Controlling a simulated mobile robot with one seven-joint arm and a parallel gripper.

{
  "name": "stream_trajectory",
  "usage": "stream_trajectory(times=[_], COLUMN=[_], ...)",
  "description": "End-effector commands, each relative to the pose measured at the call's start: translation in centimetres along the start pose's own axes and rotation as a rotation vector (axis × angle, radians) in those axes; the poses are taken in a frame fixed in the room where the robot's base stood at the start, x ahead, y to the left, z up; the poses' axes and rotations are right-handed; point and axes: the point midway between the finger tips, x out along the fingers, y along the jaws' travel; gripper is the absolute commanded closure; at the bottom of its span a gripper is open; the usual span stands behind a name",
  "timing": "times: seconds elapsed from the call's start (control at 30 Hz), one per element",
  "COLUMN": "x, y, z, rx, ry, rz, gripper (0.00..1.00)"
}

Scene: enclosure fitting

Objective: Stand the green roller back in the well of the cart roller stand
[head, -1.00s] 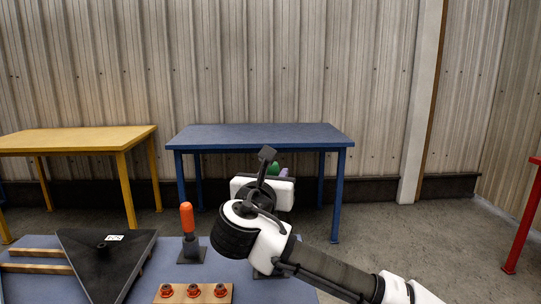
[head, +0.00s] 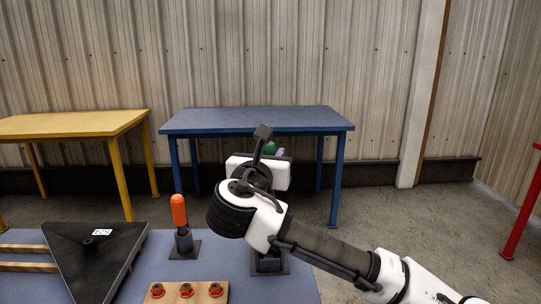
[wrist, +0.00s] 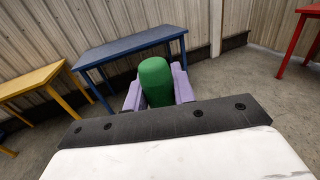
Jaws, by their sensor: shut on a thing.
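The green roller (wrist: 155,80) is held upright between the purple fingers of my gripper (wrist: 157,92) in the wrist view. In the head view, only the top of the green roller (head: 269,148) and a bit of a purple finger show behind my wrist. A dark stand (head: 270,266) with a square base sits on the blue surface below my gripper; it looks like the roller stand. My arm covers its upper part, so its well is hidden. The roller is held above the surface, apart from the stand.
An orange roller (head: 179,210) stands in a similar dark stand at left. A wooden strip with several red knobs (head: 186,291) lies in front. A black triangular panel (head: 95,255) rests on the left. Blue (head: 258,120), yellow (head: 75,123) and red (head: 525,205) tables stand beyond.

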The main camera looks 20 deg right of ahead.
Motion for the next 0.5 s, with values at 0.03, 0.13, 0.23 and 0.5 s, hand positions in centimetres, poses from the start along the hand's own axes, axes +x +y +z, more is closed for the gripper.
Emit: stream_trajectory(times=[0.03, 0.13, 0.23, 0.5], x=[-0.1, 0.0, 0.0, 0.0], y=[0.0, 0.0, 0.0, 0.0], z=[-0.3, -0.9, -1.6, -3.6], rx=[0.0, 0.0, 0.0, 0.0], ry=[-0.001, -0.001, -0.001, 0.0], rz=[0.0, 0.0, 0.0, 0.0], gripper=[1.0, 1.0, 1.0, 1.0])
